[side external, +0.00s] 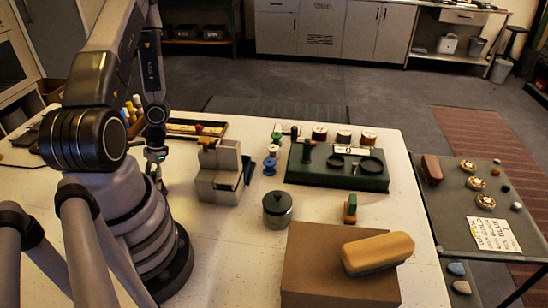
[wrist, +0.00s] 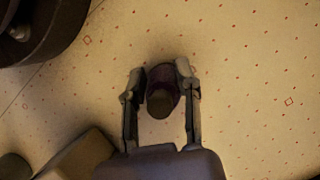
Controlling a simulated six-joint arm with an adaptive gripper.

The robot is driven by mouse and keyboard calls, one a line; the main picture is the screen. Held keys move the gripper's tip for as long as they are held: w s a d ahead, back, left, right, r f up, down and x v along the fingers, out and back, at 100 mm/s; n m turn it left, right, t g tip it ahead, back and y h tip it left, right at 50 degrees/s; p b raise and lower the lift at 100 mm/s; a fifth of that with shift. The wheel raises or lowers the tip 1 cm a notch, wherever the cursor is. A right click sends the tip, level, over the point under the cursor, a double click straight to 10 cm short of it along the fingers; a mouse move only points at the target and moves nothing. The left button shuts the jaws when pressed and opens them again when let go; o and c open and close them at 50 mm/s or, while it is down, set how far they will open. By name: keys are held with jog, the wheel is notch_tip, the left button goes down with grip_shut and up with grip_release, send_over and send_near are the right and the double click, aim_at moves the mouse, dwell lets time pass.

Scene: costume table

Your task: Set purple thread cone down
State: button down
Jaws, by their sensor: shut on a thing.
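The purple thread cone (wrist: 162,78) shows in the wrist view as a dark purple round piece between the two fingers of my gripper (wrist: 160,88). Its near end looks brownish and dark. The fingers press on its left and right sides. In the side view my gripper (side external: 155,157) hangs low at the left part of the white table (side external: 250,245), left of the grey block-shaped stand. The cone cannot be made out clearly there. Whether it touches the table top or hangs just above it, I cannot tell.
A grey stand (side external: 219,180) is close right of my gripper. A lidded pot (side external: 278,208), thread spools (side external: 270,165) and a green board (side external: 337,170) lie farther right. A tray (side external: 195,127) lies behind. A brown box (side external: 335,275) bears a brush (side external: 377,252). Patterned table around the cone is clear.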

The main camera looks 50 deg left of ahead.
aim_at(153, 172)
notch_tip(153, 172, up, 8)
jog(key=shift+r, duration=0.1)
jog(key=shift+w+a+r+m, duration=0.3)
jog(key=shift+w+a+r, duration=0.1)
jog(key=shift+w+r, duration=0.2)
jog(key=w+a+f+m+y, duration=0.15)
jog(key=w+a+m, duration=0.25)
jog(key=w, duration=0.5)
jog(key=shift+m+g+y, duration=0.25)
jog(key=shift+m+g, duration=0.05)
jog(key=shift+m, duration=0.2)
jog(key=f, duration=0.5)
jog(key=w+f, duration=0.1)
jog(key=f, duration=0.1)
jog(key=shift+d+f, duration=0.1)
jog(key=shift+f, duration=0.25)
jog(key=c, duration=0.8)
grip_release()
jog(key=shift+f, duration=0.1)
